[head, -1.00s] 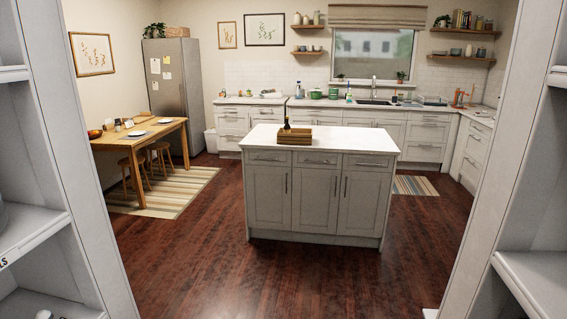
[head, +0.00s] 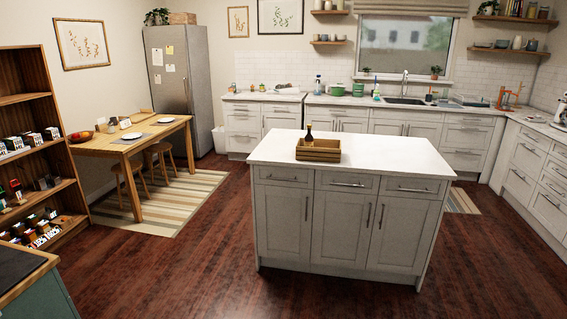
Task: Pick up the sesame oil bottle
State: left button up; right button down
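A small dark bottle (head: 308,131) stands upright in a wooden crate (head: 318,153) on the white top of the kitchen island (head: 390,158). It looks like the sesame oil bottle, but its label is too small to read. The crate's front wall hides the bottle's lower part. Neither of my grippers shows in the head view, and the island is still some distance ahead.
Open wooden floor (head: 190,260) lies before the island. A dark-topped counter corner (head: 22,275) juts in at bottom left, below a wooden shelf (head: 62,130) of small goods. A dining table (head: 130,142) with stools stands left; counters line the back and right.

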aim_at(308, 142)
jog(key=i, duration=1.85)
